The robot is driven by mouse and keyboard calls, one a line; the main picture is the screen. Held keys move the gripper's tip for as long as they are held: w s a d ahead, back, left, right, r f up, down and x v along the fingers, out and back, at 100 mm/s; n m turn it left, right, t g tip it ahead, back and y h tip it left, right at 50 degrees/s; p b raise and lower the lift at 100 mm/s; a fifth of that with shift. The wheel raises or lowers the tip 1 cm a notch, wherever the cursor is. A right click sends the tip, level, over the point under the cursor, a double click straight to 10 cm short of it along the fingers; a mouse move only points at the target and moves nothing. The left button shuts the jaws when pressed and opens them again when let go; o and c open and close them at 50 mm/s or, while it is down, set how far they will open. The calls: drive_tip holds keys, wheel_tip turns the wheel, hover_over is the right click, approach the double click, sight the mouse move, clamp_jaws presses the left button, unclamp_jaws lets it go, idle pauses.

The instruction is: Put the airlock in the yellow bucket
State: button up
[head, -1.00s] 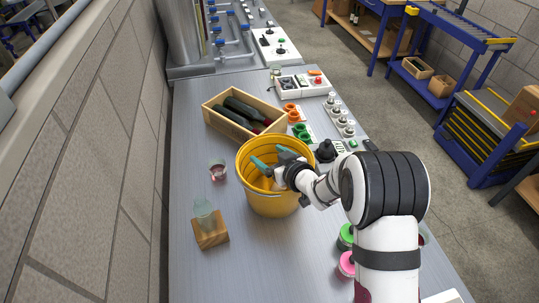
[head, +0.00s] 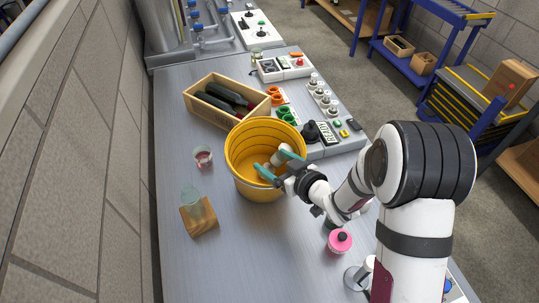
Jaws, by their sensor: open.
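The yellow bucket (head: 266,190) stands upright on the grey bench, left of my arm. My gripper (head: 277,163) reaches over its right rim with its teal fingers open above or inside the bucket mouth. A small pale cylindrical piece, seemingly the airlock (head: 282,156), shows between the fingers within the bucket's outline. It is partly hidden by the fingers, and I cannot tell whether it touches them or the bucket wall.
A wooden crate (head: 193,100) with dark bottles stands behind the bucket. A small glass (head: 203,157) and a wooden block (head: 207,221) holding a clear glass (head: 191,198) are left. A control panel (head: 326,143) and pink-topped item (head: 340,241) are right.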

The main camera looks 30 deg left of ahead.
drive_tip(key=w+d+r+m+t+h, duration=0.1)
drive_tip(key=d+r+m+h, duration=0.35)
drive_tip(key=d, duration=0.55)
drive_tip(key=w+d+r+m+t+h, duration=0.1)
drive_tip(key=d+r+m+h, duration=0.3)
drive_tip(key=d, duration=0.7)
drive_tip(key=s+d+m+g+h, duration=0.1)
drive_tip(key=s+d+m, duration=0.1)
drive_tip(key=s+d, duration=0.1)
drive_tip(key=s+d+m+g+h, duration=0.1)
drive_tip(key=s+d+m, duration=0.1)
drive_tip(key=s, duration=0.4)
drive_tip(key=s+d+m+g+h, duration=0.1)
drive_tip(key=s+d+m+g, duration=0.1)
drive_tip(key=s+d, duration=0.2)
drive_tip(key=shift+s+h, duration=0.35)
drive_tip(key=shift+s, duration=0.25)
drive_tip(key=s+a+r+m+g+y, duration=0.1)
drive_tip(key=s+a+m+g+y, duration=0.1)
drive_tip(key=s, duration=1.2)
drive_tip(key=shift+r+m+g, duration=0.15)
drive_tip(key=shift+m+g, duration=0.7)
drive_tip(key=shift+g, duration=0.25)
